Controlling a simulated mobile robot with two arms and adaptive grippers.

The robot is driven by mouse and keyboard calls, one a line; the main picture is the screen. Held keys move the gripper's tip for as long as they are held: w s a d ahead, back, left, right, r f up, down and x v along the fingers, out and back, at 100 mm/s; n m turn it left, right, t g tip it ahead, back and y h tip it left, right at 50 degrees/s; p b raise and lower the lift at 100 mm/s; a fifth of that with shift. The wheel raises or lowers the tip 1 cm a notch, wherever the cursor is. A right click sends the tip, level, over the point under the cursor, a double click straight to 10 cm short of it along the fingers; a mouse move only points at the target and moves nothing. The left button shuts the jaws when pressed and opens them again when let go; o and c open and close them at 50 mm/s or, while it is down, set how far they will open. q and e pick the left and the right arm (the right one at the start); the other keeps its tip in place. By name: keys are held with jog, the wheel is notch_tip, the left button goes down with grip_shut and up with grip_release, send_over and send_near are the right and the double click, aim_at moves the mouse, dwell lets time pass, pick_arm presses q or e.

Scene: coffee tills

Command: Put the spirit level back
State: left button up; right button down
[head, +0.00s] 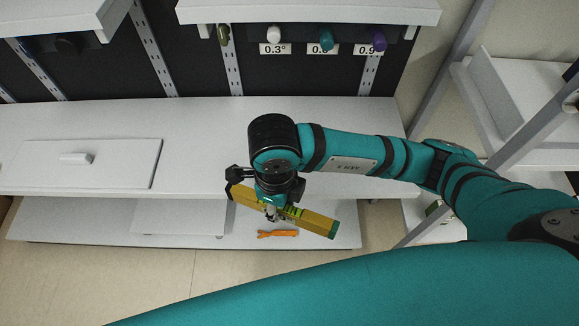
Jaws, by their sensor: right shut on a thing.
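My left gripper does not show.
Above the white counter (215,125), white, teal and purple pegs hang over labels 0.3°, 0.6 and 0.9 (367,49). A lidded panel (110,150) lies left. An orange object (277,233) lies on the lower shelf (340,235). A grey-white rack (500,100) stands right.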

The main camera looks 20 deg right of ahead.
jog(key=w+d, duration=0.2)
jog(key=w, duration=0.2)
jog(key=w+d+f+p, duration=0.1)
jog(key=w+d, duration=0.1)
jog(key=w, duration=0.2)
jog(key=w+d+p, duration=0.1)
jog(key=w+d, duration=0.2)
jog(key=w, duration=0.1)
jog(key=shift+w+f, duration=0.15)
jog(key=shift+w, duration=0.25)
notch_tip(320, 180, down, 3)
jog(key=shift+f+p, duration=0.2)
jog(key=shift+p, duration=0.55)
jog(key=shift+f, duration=0.1)
jog(key=shift+f+b, duration=0.15)
jog(key=shift+b, duration=0.15)
jog(key=c, duration=1.1)
grip_release()
